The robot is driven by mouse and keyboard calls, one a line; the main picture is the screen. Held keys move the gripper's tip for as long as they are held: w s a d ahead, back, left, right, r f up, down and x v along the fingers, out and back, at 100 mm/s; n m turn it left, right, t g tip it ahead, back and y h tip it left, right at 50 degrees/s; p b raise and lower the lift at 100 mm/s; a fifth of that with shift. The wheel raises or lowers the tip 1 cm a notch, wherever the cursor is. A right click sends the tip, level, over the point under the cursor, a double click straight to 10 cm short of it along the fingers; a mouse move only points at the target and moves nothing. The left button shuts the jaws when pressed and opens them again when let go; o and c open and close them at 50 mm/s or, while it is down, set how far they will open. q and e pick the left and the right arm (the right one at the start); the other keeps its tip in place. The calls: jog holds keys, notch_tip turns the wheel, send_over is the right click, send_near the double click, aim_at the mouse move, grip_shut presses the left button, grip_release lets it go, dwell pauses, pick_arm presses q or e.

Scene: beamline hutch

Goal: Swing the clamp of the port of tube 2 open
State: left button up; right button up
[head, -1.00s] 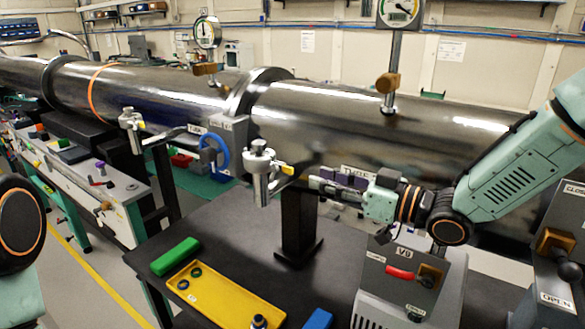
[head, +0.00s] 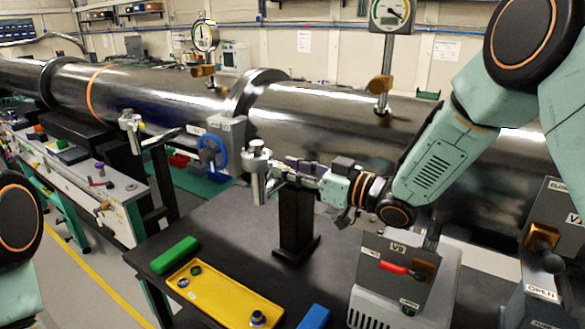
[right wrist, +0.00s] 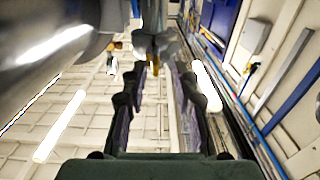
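The port clamp (head: 257,178) on the nearer tube (head: 330,110) is a grey metal fitting with a round knob on top and a stem hanging below. My right gripper (head: 279,170) comes in from the right, with its fingertips at the clamp's right side. In the right wrist view, my right gripper (right wrist: 157,92) has its purple-padded fingers apart. A dark metal clamp part (right wrist: 150,42) with a yellow tab (right wrist: 155,65) shows between and beyond the tips; contact cannot be told. The tube's label is hidden. My left gripper is out of view; only its arm shows.
A similar clamp (head: 131,125) sits farther left, with a blue handwheel (head: 211,152) between. Below are a black table (head: 225,235), a yellow tray (head: 218,303), a green block (head: 175,255) and a blue block (head: 314,317). The V8 valve box (head: 400,290) stands below my right arm.

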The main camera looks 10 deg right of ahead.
jog(key=shift+w+d+f, duration=0.15)
jog(key=shift+w+f, duration=0.1)
jog(key=shift+w, duration=0.2)
jog(key=shift+c, duration=0.6)
jog(key=shift+w+f, duration=0.1)
jog(key=shift+w, duration=0.05)
jog(key=shift+c, duration=0.7)
jog(key=shift+a, duration=0.25)
jog(key=c, duration=0.3)
jog(key=shift+s+d+r, duration=0.1)
jog(key=shift+s+r, duration=0.1)
jog(key=shift+s, duration=0.1)
grip_shut()
